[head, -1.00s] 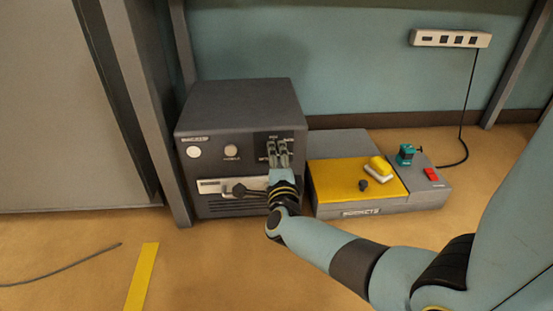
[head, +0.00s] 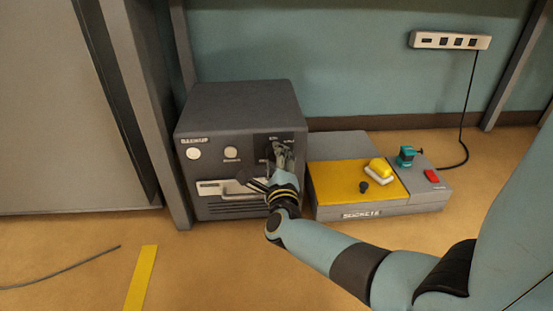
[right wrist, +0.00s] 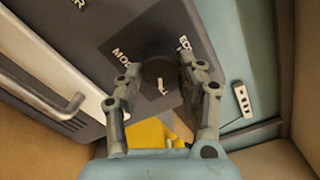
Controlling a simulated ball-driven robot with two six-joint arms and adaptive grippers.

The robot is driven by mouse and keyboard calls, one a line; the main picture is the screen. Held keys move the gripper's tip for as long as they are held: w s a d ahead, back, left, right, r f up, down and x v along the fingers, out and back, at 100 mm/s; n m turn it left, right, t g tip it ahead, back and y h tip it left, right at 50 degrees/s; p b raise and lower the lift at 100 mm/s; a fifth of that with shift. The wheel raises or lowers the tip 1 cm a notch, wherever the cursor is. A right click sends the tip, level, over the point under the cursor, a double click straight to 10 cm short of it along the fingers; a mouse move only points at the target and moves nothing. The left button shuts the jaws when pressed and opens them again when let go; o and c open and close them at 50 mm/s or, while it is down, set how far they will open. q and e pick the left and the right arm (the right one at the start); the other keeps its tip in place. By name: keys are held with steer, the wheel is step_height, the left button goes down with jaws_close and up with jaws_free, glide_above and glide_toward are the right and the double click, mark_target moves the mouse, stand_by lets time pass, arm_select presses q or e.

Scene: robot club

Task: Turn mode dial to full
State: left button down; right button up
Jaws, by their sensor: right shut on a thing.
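The mode dial (right wrist: 158,66) is a dark round knob on a darker panel (right wrist: 103,47) of a grey box (head: 240,100). In the right wrist view it sits between the two fingers of my right gripper (right wrist: 160,76), with lettering around it. My right gripper (head: 281,155) is shut on the dial at the right side of the box front. In the head view the gripper hides the dial and part of its lettering, so I cannot tell which mark it points to. My left gripper is out of view.
The box front also has a light handle (right wrist: 40,97) and two round pale knobs. A power strip (head: 450,40) hangs on the wall.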

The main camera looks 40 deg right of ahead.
steer(key=shift+f, duration=0.1)
steer(key=o, duration=1.1)
steer(key=v, duration=1.2)
